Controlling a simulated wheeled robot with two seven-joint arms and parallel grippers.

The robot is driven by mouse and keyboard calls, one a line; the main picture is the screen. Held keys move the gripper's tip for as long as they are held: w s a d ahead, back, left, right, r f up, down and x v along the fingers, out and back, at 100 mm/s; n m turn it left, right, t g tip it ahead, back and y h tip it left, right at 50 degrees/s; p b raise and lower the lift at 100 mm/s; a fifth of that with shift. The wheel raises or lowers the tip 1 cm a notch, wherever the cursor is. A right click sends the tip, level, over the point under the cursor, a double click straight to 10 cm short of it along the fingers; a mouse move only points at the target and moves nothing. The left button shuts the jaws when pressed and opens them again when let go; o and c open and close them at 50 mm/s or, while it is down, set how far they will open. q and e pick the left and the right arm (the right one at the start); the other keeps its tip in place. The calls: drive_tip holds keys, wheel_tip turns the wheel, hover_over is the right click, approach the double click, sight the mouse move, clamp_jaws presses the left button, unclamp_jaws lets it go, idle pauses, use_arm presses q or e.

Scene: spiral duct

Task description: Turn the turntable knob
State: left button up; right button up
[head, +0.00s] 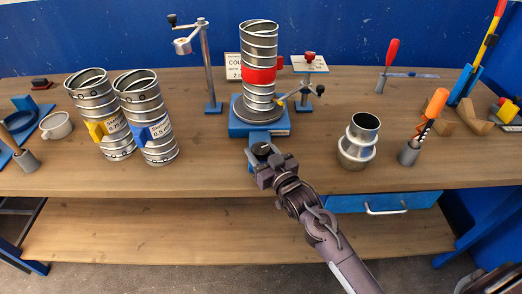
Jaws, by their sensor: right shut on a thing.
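The turntable (267,127) is a blue base with a round grey plate, at the middle of the workbench. A spiral metal duct (259,45) with a red band (259,75) stands upright on it. The dark turntable knob (261,148) is at the front of the base, by the bench's front edge. My right gripper (262,158) reaches up from the lower right and is shut at the knob; its fingers partly hide it. My left gripper is not in view.
Two spiral ducts (92,88) (152,92) with yellow and blue tags stand at left. A crank on a post (206,62) stands behind. A metal collar (360,138) and a screwdriver holder (409,152) stand at right. A blue drawer (340,203) hangs below the bench edge.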

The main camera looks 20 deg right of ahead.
sight(266, 157)
drive_tip(key=shift+n+g+y, duration=0.3)
drive_tip(key=shift+n+y, duration=0.5)
drive_tip(key=shift+y, duration=0.5)
drive_tip(key=shift+r, duration=0.1)
drive_tip(key=o, duration=1)
drive_tip(key=b+v, duration=0.1)
drive_tip(key=v, duration=0.5)
drive_tip(key=shift+s+d, duration=0.15)
drive_tip(key=shift+s, duration=0.15)
drive_tip(key=shift+s+d+b, duration=0.2)
drive_tip(key=shift+s+b, duration=0.1)
drive_tip(key=shift+s, duration=0.25)
